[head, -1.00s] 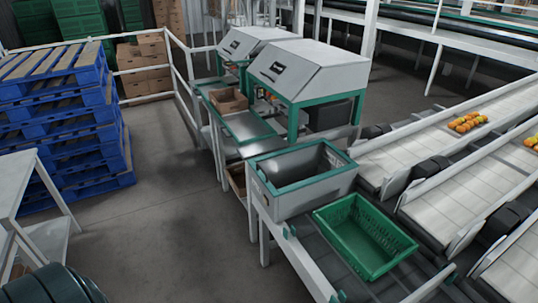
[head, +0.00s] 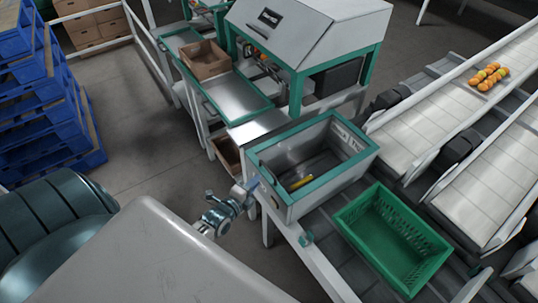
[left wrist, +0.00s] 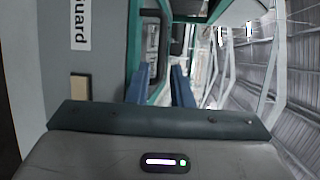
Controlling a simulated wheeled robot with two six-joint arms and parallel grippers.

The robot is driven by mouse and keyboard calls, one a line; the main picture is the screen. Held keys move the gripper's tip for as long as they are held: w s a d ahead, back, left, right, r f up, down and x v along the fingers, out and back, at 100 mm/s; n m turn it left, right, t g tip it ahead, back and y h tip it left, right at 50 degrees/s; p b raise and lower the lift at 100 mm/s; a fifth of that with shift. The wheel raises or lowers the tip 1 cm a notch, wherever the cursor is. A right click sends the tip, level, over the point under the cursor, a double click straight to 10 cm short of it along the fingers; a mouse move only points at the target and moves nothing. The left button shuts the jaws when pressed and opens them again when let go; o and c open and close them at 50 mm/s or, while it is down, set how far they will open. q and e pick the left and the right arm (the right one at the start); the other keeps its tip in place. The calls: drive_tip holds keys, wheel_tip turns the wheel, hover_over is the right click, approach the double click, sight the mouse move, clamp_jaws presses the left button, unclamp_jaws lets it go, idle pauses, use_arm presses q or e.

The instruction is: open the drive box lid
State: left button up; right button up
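The drive box (head: 334,182) is a grey box with a teal rim, at the centre of the head view beside the conveyor. Dark parts and a yellow piece (head: 300,183) show inside its rim; I cannot tell whether a clear lid covers the top. My left gripper (head: 252,184) is at the box's near left corner, its blue fingertips close to the rim; contact is unclear. My right gripper is out of view.
A green crate (head: 392,240) stands right of the box on the dark conveyor. A grey machine (head: 310,35) and a cardboard carton (head: 204,59) are behind. Blue pallets (head: 45,110) are stacked at the left. Open floor lies between pallets and conveyor.

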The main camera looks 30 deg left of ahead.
sight(268, 169)
use_arm(q)
drive_tip(key=w+b, duration=0.2)
drive_tip(key=w+f+b, duration=0.1)
drive_tip(key=w+b, duration=0.1)
drive_tip(key=w, duration=0.1)
drive_tip(key=w+b, duration=0.2)
drive_tip(key=shift+w+d+f+b, duration=0.1)
drive_tip(key=shift+w+f+b, duration=0.2)
drive_tip(key=shift+f, duration=0.1)
drive_tip(key=shift+w+b, duration=0.3)
drive_tip(key=shift+w, duration=0.05)
drive_tip(key=shift+w+b, duration=0.4)
drive_tip(key=shift+w, duration=0.6)
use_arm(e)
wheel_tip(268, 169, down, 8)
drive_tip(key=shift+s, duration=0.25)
use_arm(q)
drive_tip(key=shift+r, duration=0.1)
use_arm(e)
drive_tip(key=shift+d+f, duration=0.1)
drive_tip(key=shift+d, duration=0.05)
use_arm(q)
clamp_jaws()
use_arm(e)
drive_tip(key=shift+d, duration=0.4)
